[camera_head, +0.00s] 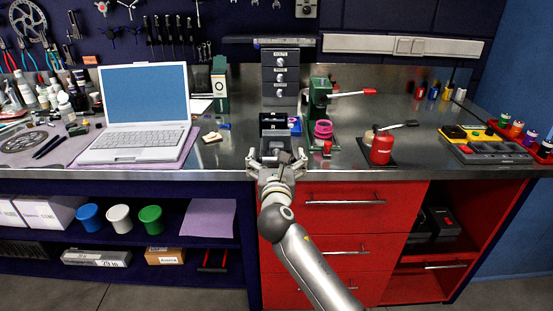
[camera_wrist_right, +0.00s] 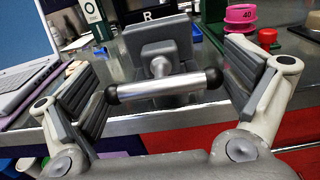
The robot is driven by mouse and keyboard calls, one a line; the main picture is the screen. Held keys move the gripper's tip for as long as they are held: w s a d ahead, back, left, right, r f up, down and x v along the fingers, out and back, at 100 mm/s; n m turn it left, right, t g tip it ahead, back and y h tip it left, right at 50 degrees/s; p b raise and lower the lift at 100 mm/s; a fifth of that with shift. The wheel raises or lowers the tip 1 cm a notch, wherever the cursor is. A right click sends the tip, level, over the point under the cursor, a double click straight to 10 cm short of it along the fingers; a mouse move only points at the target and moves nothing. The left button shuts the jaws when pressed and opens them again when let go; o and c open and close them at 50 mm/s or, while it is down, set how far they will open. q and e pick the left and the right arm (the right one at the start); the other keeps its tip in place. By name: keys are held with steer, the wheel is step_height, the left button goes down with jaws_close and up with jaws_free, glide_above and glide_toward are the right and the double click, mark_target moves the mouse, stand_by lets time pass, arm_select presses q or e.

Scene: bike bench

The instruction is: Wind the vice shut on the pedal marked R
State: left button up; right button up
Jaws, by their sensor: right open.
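The grey bench vice (camera_head: 275,142) stands at the bench's front edge. In the right wrist view, its front jaw (camera_wrist_right: 157,42) faces me, with the silver handle bar (camera_wrist_right: 162,86) and its black end knobs lying nearly level below it. A dark piece marked R (camera_wrist_right: 148,15), which looks like the pedal, shows just behind the front jaw; most of it is hidden, and I cannot tell how tightly the jaws hold it. My right gripper (camera_head: 277,157) is open in front of the vice, its fingers on either side of the handle bar and apart from it. My left gripper is out of view.
A green press (camera_head: 319,98) with a red-tipped lever and a pink ring (camera_head: 323,130) stand right of the vice. A laptop (camera_head: 143,110) stands left. Grey drawers (camera_head: 280,77) stand behind. Bench surface between laptop and vice is mostly clear.

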steer(key=shift+c, duration=0.3)
steer(key=c, duration=1)
steer(key=shift+m, duration=0.3)
steer(key=m+p, duration=0.1)
steer(key=m, duration=0.1)
steer(key=shift+m, duration=0.3)
steer(key=shift+d+f+m, duration=0.1)
steer(key=shift+f+m, duration=0.05)
steer(key=shift+m, duration=1.65)
steer(key=o, duration=1.1)
steer(key=shift+c, duration=0.2)
